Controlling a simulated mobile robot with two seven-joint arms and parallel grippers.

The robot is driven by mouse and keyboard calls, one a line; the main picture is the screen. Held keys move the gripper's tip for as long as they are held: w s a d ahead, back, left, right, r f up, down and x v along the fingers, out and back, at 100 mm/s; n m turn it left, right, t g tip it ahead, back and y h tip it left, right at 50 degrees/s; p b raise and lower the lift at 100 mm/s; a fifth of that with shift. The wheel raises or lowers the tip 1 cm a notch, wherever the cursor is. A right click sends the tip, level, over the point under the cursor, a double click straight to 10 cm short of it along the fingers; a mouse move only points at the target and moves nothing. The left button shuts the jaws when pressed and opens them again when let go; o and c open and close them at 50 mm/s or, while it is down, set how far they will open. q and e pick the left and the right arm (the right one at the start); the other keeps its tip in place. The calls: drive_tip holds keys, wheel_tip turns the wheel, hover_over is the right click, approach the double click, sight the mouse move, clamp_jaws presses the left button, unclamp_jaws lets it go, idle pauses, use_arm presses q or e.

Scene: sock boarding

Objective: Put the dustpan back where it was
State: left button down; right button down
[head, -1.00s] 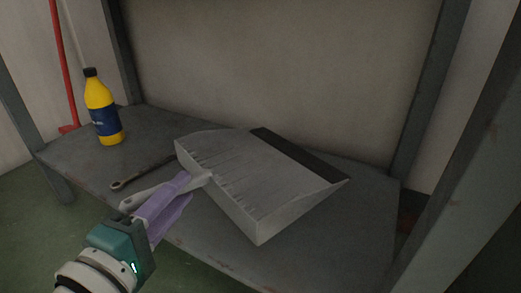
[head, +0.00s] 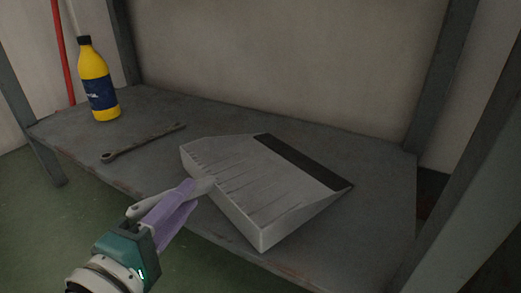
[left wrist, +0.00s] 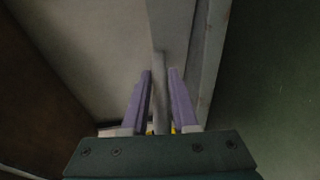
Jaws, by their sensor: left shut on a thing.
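The grey dustpan (head: 255,178) with a dark strip along its far right edge is at the shelf (head: 215,125), over its front part. I cannot tell whether its underside touches the shelf. My left gripper (head: 190,192) is shut on the dustpan's handle at the near left side. In the left wrist view, the purple fingers of my left gripper (left wrist: 160,85) close around the grey handle (left wrist: 160,96). The right gripper is not in view.
A yellow bottle (head: 97,85) with a blue label stands at the shelf's left end. A dark wrench (head: 145,143) lies left of the dustpan. Grey posts (head: 437,85) frame the shelf. A red pole (head: 62,55) stands behind at left.

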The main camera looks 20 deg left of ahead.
use_arm(q)
drive_tip(key=c, duration=0.7)
unclamp_jaws()
drive_tip(key=shift+f, duration=0.1)
drive_tip(key=s+d+r+p, duration=0.15)
drive_tip(key=s+p, duration=0.25)
drive_tip(key=s, duration=0.8)
drive_tip(key=w+d+m+g+h, duration=0.3)
drive_tip(key=d+m+g+h, duration=0.4)
drive_tip(key=d+m, duration=0.65)
drive_tip(key=s+a+m+g+y, duration=0.1)
drive_tip(key=s+a+m+g, duration=0.1)
drive_tip(key=a, duration=0.1)
drive_tip(key=s+a+r+m+g+y, duration=0.1)
drive_tip(key=s+a+m+g+y, duration=0.1)
drive_tip(key=s+a+m, duration=0.1)
drive_tip(key=s+a+r+m+g+y, duration=0.1)
drive_tip(key=s+a+m+g+y, duration=0.1)
drive_tip(key=a, duration=0.1)
drive_tip(key=shift+s+a+r+g, duration=0.15)
drive_tip(key=shift+s+a+g, duration=0.15)
drive_tip(key=shift+a, duration=0.1)
